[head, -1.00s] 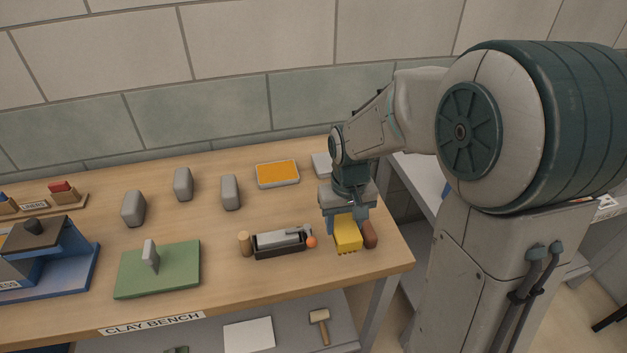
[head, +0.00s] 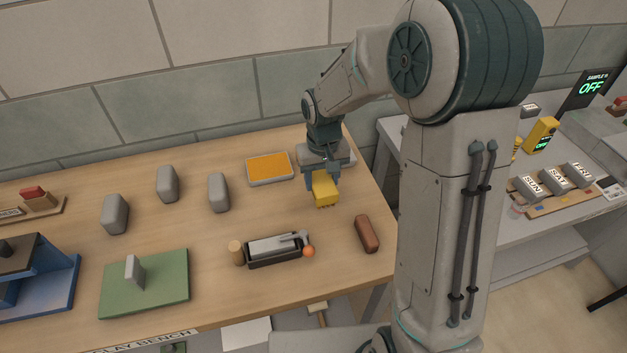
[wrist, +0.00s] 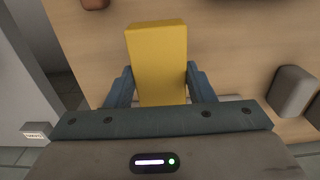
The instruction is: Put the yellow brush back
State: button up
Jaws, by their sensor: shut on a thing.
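The yellow brush (head: 325,189) is a yellow block with small teeth along its lower edge in the head view. My gripper (head: 323,178) is shut on it and holds it over the right part of the clay bench (head: 215,232). In the wrist view the yellow brush (wrist: 158,60) sits between the two blue fingers of my gripper (wrist: 160,88). Its bristles are hidden in the wrist view. I cannot tell exactly how high it is above the bench.
An orange-filled tray (head: 270,168) lies just left of my gripper. A brown block (head: 367,233) and a dark tray with a grey tool (head: 276,249) lie nearer the front. Several grey bricks stand to the left. A second bench (head: 500,215) stands right, across a gap.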

aim_at(314, 183)
jog(key=w+f, duration=0.1)
jog(key=w+a, duration=0.1)
jog(key=w, duration=0.1)
jog(key=w+f+p, duration=0.1)
jog(key=shift+w+a+f, duration=0.15)
jog(key=shift+a+f, duration=0.15)
jog(key=shift+f, duration=0.05)
jog(key=shift+f+p, duration=0.55)
jog(key=shift+f, duration=1.5)
jog(key=shift+f, duration=0.2)
jog(key=o, duration=0.9)
jog(key=shift+o, duration=0.2)
jog(key=shift+r, duration=0.1)
